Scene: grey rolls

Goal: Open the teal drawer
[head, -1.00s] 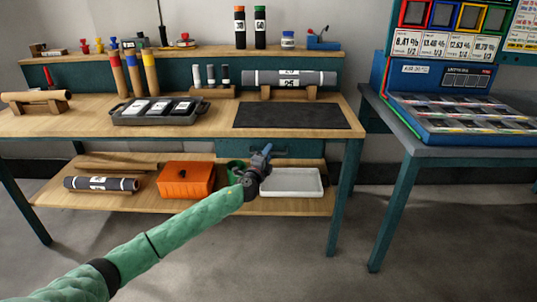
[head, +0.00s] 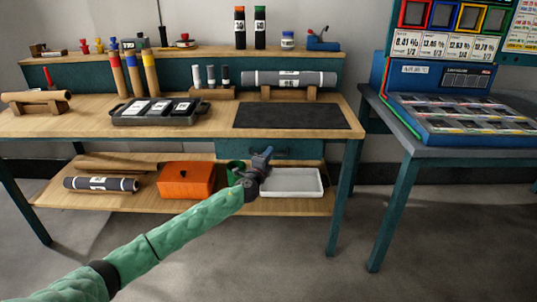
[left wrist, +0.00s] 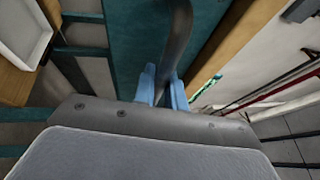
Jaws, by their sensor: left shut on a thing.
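The teal drawer (head: 297,150) is under the right part of the workbench top, below the dark mat. My left gripper (head: 264,157) is in front of it and hides part of its front. In the left wrist view, the blue fingers (left wrist: 163,88) are shut on a dark curved handle bar (left wrist: 177,40), with a teal surface (left wrist: 128,35) behind it. How far the drawer stands out from the bench is hard to tell. My right gripper is not in view.
A bench leg (head: 344,200) stands to the right. The floor in front is clear.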

